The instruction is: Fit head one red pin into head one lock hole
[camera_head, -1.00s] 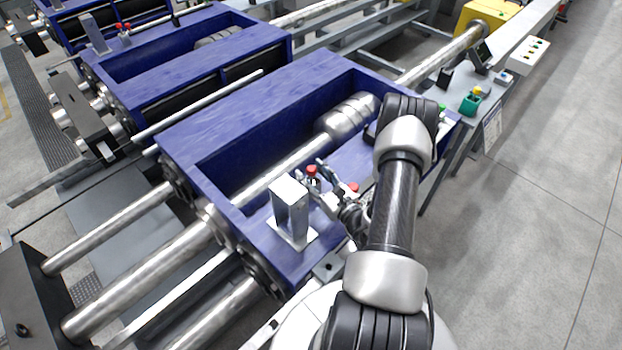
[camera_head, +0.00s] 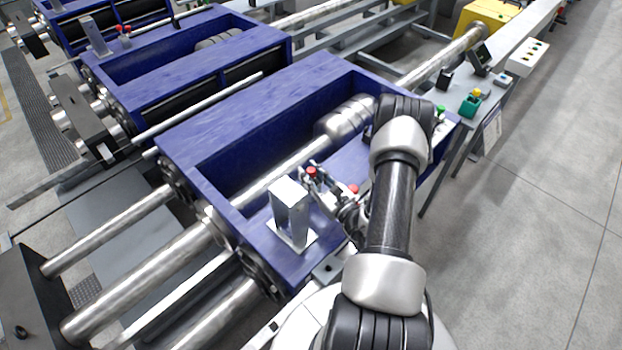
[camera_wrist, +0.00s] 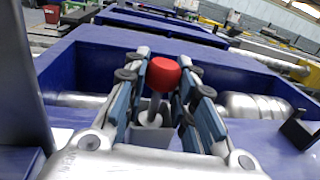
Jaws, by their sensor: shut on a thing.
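The red-capped pin (camera_wrist: 163,76) stands between the fingers of my gripper (camera_wrist: 160,92) in the wrist view, with its dark stem pointing down. My gripper is shut on it. Below the stem are a pale ring and a grey square socket (camera_wrist: 150,137); I cannot tell whether the stem tip is inside a hole. In the head view, the red cap (camera_head: 311,172) shows at the fingertips of my gripper (camera_head: 314,180), just right of a silver upright block (camera_head: 290,208) on the blue housing (camera_head: 265,240). The lock hole is not clearly visible.
A second red cap (camera_head: 353,189) lies right of the gripper, close to my arm. A thick steel bar (camera_head: 285,178) runs through the housing's open bay behind the gripper. A green box (camera_head: 470,105) stands on the far right bench.

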